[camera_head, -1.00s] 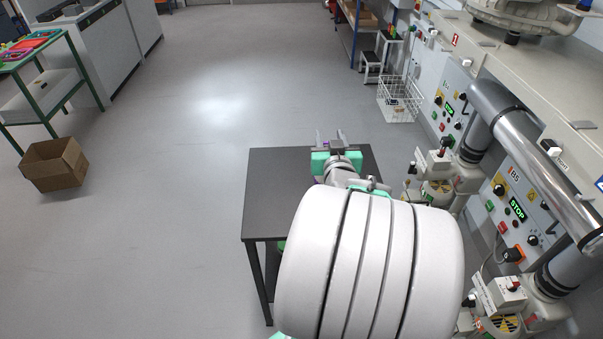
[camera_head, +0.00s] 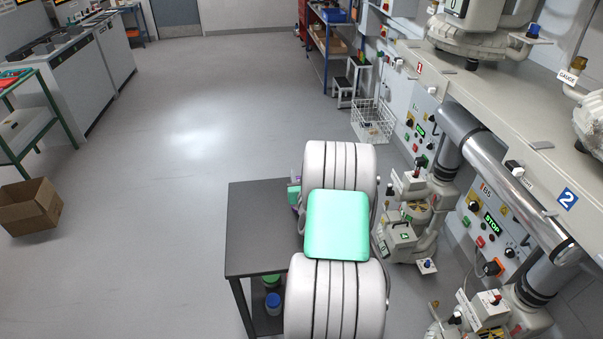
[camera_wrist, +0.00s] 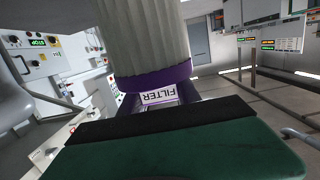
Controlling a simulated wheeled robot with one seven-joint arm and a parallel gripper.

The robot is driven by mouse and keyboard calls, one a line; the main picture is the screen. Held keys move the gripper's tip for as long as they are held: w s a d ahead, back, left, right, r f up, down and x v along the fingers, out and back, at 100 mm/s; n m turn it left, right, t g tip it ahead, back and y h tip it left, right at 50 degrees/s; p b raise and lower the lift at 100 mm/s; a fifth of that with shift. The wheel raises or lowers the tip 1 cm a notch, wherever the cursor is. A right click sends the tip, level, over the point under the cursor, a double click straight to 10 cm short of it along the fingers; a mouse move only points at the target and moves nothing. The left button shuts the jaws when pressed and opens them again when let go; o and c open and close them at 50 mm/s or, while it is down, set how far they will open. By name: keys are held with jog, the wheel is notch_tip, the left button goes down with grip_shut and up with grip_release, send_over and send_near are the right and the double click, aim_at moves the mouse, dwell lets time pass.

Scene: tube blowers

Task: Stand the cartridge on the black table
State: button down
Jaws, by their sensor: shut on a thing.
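The cartridge is a pale grey pleated cylinder (camera_wrist: 148,40) with a purple end cap and a label reading FILTER, seen large at the top of the wrist view. My gripper (camera_wrist: 160,98) is shut on it at the purple end. In the head view only a small purple and teal bit of the gripper area shows left of my arm; my arm hides the rest. The black table (camera_head: 255,235) is under and left of my arm, its visible top bare. My gripper is over or beside its right part; the exact height cannot be told.
Blue and green containers (camera_head: 272,302) sit on a level below the tabletop. Blower machines with control panels (camera_head: 490,225) line the right side, close to the table. A white wire basket (camera_head: 373,120) stands beyond. A cardboard box (camera_head: 28,208) lies at left; floor between is clear.

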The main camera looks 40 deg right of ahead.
jog(key=shift+f+b, duration=0.35)
jog(key=shift+b, duration=0.05)
jog(key=c, duration=0.9)
grip_release()
jog(key=shift+r, duration=0.1)
jog(key=shift+o, duration=0.2)
